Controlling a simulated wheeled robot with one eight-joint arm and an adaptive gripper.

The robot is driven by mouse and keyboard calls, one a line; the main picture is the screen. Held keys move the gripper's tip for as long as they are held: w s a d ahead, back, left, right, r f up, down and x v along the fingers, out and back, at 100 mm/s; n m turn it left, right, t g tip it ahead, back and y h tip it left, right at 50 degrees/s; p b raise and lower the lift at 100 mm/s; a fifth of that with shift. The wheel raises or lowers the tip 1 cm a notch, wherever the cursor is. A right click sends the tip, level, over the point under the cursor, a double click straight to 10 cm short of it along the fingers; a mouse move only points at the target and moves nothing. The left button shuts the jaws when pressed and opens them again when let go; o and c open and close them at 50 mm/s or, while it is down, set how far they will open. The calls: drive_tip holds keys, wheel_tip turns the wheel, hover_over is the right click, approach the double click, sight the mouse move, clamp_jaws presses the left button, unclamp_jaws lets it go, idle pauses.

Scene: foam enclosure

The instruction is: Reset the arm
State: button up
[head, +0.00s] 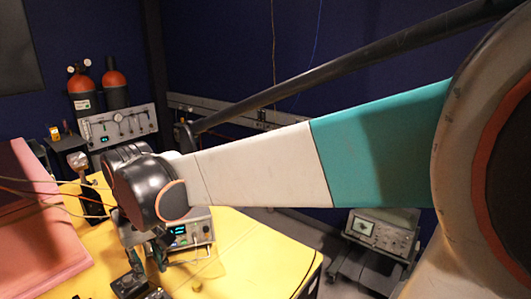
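My arm crosses the head view from the right edge toward the left, with a teal and white link and a dark rounded wrist joint at its far end. What looks like my gripper (146,262) hangs below that joint, low over the yellow table (245,258). It is small, dark and partly covered by the wrist, so its finger opening and anything between the fingers cannot be made out.
A bench instrument (190,232) with a lit display stands on the table close behind the gripper. A pink foam block (35,235) is at left. Gas cylinders (115,88) and a gauge panel (120,125) stand behind. An oscilloscope (380,233) sits on a cart at right.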

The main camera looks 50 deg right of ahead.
drive_tip(key=s+a+n+t, duration=0.1)
drive_tip(key=s+t, duration=0.4)
drive_tip(key=s, duration=0.5)
drive_tip(key=shift+s+a+f+n, duration=0.15)
drive_tip(key=shift+a+f+n, duration=0.05)
drive_tip(key=shift+a+n, duration=0.25)
idle(0.5)
